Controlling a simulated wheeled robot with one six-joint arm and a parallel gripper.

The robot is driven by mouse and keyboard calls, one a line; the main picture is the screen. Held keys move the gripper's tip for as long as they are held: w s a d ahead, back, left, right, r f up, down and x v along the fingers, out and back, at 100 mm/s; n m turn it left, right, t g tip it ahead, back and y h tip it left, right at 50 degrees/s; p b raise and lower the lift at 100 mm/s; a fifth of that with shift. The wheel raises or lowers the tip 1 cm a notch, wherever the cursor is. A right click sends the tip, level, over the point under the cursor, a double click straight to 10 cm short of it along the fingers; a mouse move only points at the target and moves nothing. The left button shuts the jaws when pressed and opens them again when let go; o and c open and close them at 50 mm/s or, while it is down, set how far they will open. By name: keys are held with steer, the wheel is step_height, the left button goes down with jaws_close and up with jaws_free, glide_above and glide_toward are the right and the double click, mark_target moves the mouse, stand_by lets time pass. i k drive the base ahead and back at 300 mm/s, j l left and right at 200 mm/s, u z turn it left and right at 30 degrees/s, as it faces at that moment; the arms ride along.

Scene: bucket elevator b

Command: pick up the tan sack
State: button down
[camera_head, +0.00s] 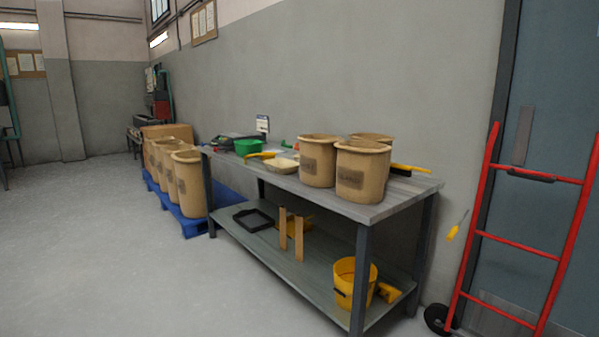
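Several tan, open-topped, sack-like containers with dark printed patches are in view. One tan sack (362,172) stands upright at the front of the grey workbench top. A second tan sack (318,162) stands just left of it, and a third (372,137) is partly hidden behind them. More tan sacks (188,184) stand in a row on a blue pallet left of the bench. I cannot tell which single one the task names. My gripper is not in view.
The workbench (392,207) also carries a green bowl (248,147) and a pale scoop or tray (281,165). Its lower shelf holds a yellow bucket (345,283). A red hand truck (509,243) stands at right. The floor at left is clear.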

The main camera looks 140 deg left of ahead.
mark_target(361, 166)
steer(key=u, duration=3.95)
